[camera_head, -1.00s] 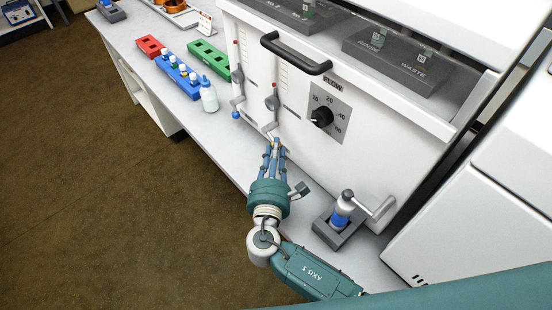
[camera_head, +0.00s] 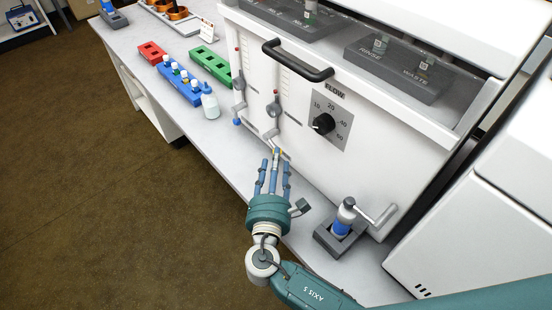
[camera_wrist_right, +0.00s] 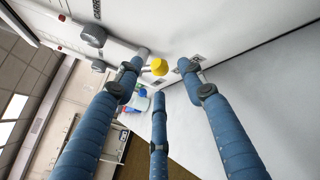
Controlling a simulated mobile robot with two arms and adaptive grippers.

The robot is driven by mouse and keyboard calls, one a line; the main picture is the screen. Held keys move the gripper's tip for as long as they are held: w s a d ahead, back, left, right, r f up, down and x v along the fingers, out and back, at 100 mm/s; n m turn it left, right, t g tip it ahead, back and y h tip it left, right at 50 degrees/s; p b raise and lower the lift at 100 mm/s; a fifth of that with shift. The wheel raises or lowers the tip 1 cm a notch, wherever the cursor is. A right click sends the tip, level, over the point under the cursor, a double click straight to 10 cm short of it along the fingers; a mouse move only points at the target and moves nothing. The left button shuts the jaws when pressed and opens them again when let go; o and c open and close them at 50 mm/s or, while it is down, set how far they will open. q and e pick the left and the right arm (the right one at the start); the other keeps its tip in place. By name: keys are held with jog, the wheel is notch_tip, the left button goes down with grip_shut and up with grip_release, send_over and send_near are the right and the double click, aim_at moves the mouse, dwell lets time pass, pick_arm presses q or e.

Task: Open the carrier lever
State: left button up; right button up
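Two grey levers sit on the white instrument's front: the left one (camera_head: 238,110) ends in a blue knob, the right one (camera_head: 272,125) reaches down towards my right gripper. My left gripper is not in view.
A black handle (camera_head: 297,62) and a flow dial (camera_head: 324,123) are on the instrument's front. A grey holder with a blue-banded part (camera_head: 341,228) stands right of my gripper. A white bottle (camera_head: 210,102) and coloured racks (camera_head: 182,84) stand at the left.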

jog(key=v, duration=1)
jog(key=shift+d, duration=0.1)
jog(key=shift+w, duration=0.1)
